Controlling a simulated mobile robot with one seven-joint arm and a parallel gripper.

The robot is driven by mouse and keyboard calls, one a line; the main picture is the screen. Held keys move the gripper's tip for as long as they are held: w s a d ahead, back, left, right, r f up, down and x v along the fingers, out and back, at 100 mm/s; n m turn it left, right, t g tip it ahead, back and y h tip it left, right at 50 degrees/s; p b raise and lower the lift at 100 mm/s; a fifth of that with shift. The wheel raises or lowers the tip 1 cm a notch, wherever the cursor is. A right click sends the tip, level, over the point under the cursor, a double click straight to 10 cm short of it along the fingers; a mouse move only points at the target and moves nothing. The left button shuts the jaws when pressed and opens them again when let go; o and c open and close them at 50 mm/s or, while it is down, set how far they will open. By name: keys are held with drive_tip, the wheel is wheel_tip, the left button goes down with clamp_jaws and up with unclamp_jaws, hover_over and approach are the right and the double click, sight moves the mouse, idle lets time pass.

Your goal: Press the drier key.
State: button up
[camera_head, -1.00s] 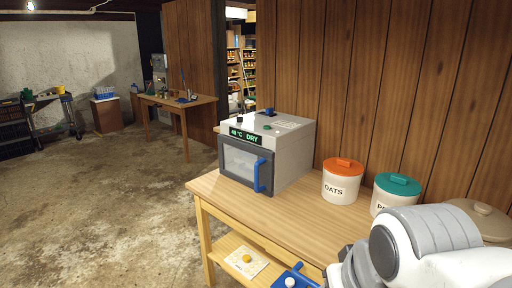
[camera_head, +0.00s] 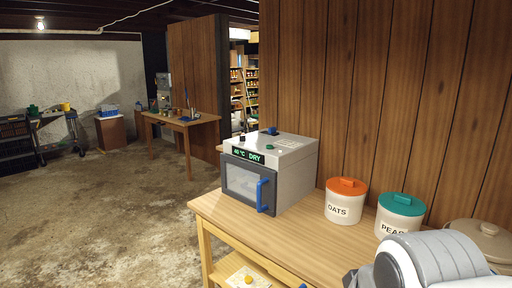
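The drier (camera_head: 294,180) is a grey box with a dark-framed glass door, shut, and a blue upright handle (camera_head: 263,196). It stands on the wooden table to the right of centre. Its green-lit display (camera_head: 248,155) appears to read 46 °C DRY. On its top are a blue knob (camera_head: 271,131), a small green button (camera_head: 270,147) and a small dark piece (camera_head: 242,138). I cannot read any labels by them. My gripper is out of view; only a white and grey part of my arm shows at the lower right, apart from the drier.
On the table (camera_head: 233,213) stand an OATS canister (camera_head: 345,204) with an orange lid, a canister (camera_head: 399,220) with a teal lid and a beige lidded pot (camera_head: 478,240), partly behind my arm. A wood-panelled wall is behind. Open floor (camera_head: 110,220) lies left.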

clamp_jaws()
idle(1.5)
